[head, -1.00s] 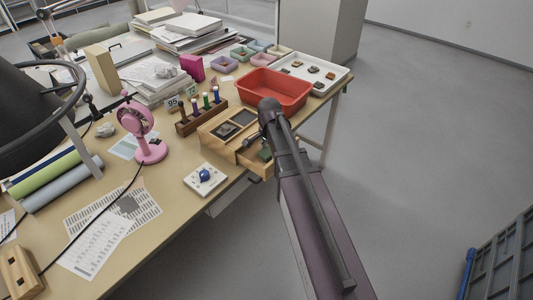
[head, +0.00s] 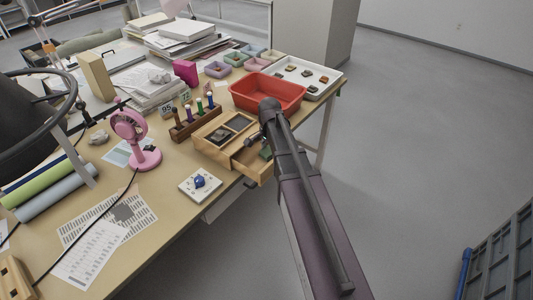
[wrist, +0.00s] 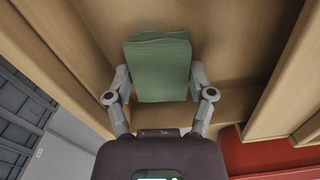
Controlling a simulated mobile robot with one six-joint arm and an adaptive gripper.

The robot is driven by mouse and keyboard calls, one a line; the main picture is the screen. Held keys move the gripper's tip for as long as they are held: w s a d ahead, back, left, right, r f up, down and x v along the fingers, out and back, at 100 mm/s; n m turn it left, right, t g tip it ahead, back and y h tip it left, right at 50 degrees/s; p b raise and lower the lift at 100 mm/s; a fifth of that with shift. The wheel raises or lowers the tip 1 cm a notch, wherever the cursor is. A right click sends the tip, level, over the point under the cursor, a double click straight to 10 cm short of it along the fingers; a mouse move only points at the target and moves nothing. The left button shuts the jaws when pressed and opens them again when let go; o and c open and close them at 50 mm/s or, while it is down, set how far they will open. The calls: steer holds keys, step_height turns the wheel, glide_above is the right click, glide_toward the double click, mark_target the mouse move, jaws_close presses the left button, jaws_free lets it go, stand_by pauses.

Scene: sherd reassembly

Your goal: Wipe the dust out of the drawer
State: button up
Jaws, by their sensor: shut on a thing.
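The wooden drawer (head: 245,160) stands pulled out from the small wooden box (head: 211,144) at the table's edge. In the wrist view the drawer's bare wooden floor (wrist: 240,50) and walls fill the upper part. My gripper (wrist: 161,88) is shut on a green cloth (wrist: 160,68), with one finger on each side of it. The cloth is over or in the drawer; whether it touches the floor I cannot tell. In the head view the cloth (head: 265,153) shows as a small green patch beside my arm, which hides part of the drawer. I cannot make out any dust.
A red tub (head: 268,91) stands right behind the drawer, and a white tray of sherds (head: 304,75) beyond it. A rack of brushes (head: 194,120), a pink fan (head: 142,140) and a white board with a blue piece (head: 200,184) are nearby.

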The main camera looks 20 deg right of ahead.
stand_by(0.4)
steer(key=shift+r+p, duration=3.05)
steer(key=shift+r+p, duration=1.5)
steer(key=shift+a, duration=0.1)
